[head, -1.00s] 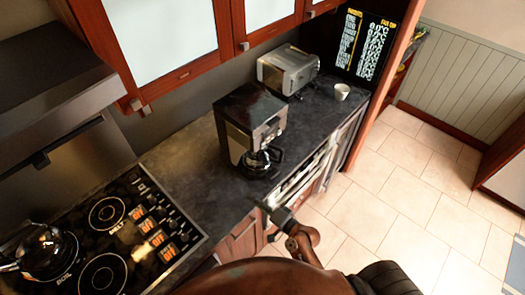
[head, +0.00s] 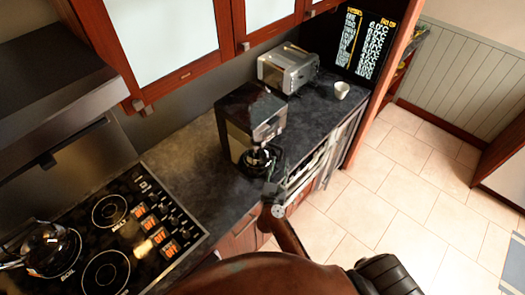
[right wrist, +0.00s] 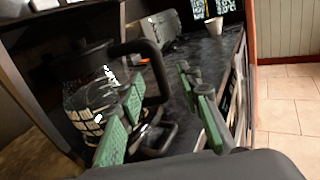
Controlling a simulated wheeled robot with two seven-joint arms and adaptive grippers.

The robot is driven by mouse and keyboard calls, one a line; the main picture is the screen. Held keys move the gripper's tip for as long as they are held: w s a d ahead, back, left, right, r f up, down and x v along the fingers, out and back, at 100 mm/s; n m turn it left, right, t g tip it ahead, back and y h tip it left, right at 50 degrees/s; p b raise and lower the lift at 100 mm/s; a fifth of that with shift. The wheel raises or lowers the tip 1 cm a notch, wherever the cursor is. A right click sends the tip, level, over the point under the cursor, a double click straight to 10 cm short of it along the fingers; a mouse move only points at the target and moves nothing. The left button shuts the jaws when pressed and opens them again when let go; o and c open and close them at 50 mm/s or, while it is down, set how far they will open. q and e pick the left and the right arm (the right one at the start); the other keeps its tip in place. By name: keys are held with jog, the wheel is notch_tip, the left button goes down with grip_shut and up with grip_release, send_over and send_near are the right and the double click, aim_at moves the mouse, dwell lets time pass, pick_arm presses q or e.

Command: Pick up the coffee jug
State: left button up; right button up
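The coffee jug (head: 256,159), dark glass with a black handle, sits in the coffee maker (head: 238,117) on the counter. In the right wrist view the jug (right wrist: 88,95) fills the left side, with its handle (right wrist: 155,72) toward the gripper. My right gripper (head: 273,188) is at the counter's front edge, close to the jug's handle side. In the wrist view its green-padded fingers (right wrist: 162,112) are spread apart, with the handle showing in the gap. One finger pair overlaps the jug's body; contact cannot be told. My left gripper is not in view.
A toaster oven (head: 287,69) and a white cup (head: 341,90) stand farther along the dark counter. A stove (head: 150,190) with a kettle (head: 48,245) is at the left. Below the counter front (head: 305,180) is an open-looking unit. Cabinets (head: 170,45) hang above.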

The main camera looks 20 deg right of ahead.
aim_at(281, 156)
jog(key=x, duration=0.3)
jog(key=p+x, duration=0.1)
jog(key=x, duration=0.2)
jog(key=shift+f, duration=0.2)
jog(key=shift+a, duration=0.1)
jog(key=shift+c, duration=0.4)
grip_shut()
jog(key=shift+r, duration=0.15)
